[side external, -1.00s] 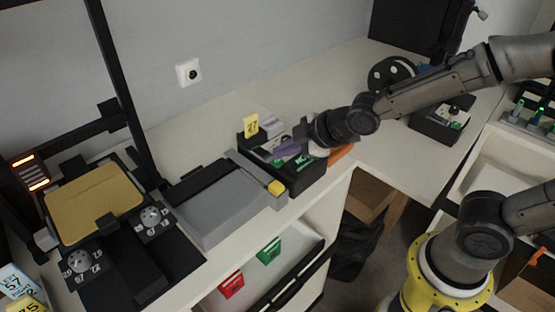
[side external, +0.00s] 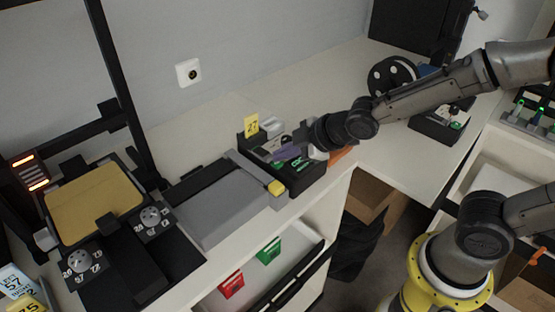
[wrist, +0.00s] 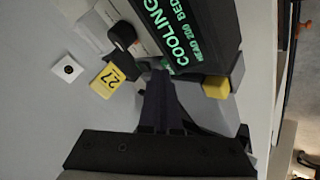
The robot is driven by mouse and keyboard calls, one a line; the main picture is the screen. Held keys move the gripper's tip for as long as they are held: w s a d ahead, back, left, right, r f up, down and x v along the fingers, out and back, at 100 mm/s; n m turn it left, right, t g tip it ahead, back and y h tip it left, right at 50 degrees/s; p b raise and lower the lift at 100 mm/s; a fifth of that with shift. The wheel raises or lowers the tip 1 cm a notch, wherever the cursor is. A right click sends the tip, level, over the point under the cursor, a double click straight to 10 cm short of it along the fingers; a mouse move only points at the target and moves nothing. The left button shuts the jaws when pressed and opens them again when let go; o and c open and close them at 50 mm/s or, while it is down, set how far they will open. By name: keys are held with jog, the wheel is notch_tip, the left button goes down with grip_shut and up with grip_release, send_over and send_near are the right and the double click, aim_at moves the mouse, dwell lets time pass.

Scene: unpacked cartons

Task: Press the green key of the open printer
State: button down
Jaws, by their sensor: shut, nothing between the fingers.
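A dark printer (side external: 299,184) with a yellow 27 tag (side external: 251,125) stands on the counter. In the wrist view its black display (wrist: 201,30) carries green text, including COOLING, and the 27 tag (wrist: 107,80) shows too. My gripper (side external: 280,153) is shut and empty, with its purple-dark fingers over the top of this printer. In the wrist view, the fingertips (wrist: 158,73) are close beside the display's lower left edge, next to a small patch of green. The fingers partly cover that spot, so I cannot tell whether they touch a green key.
A yellow block (side external: 276,187) sits at the printer's front corner, beside a long grey box (side external: 215,205). A larger machine with a gold plate (side external: 95,202) stands at left. Another dark device (side external: 437,127) is at right. Counter behind the printer is bare.

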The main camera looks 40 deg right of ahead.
jog(key=shift+r, duration=0.85)
jog(key=shift+r, duration=2.5)
notch_tip(320, 180, up, 6)
jog(key=m+t, duration=0.1)
jog(key=t, duration=0.1)
send_over(283, 166)
jog(key=d, duration=0.3)
jog(key=s+d+r+m+g+h, duration=0.1)
jog(key=s+d+r+m+h, duration=0.2)
jog(key=s, duration=0.6)
jog(key=s+d+f+m+g, duration=0.1)
jog(key=s+f+m+g, duration=0.1)
jog(key=s, duration=0.5)
jog(key=s+d+f+m+g+y, duration=0.1)
jog(key=s+f+m+g, duration=0.1)
jog(key=s+m, duration=0.3)
jog(key=shift+s+d+f, duration=0.3)
jog(key=shift+s+f, duration=0.45)
jog(key=shift+s, duration=0.25)
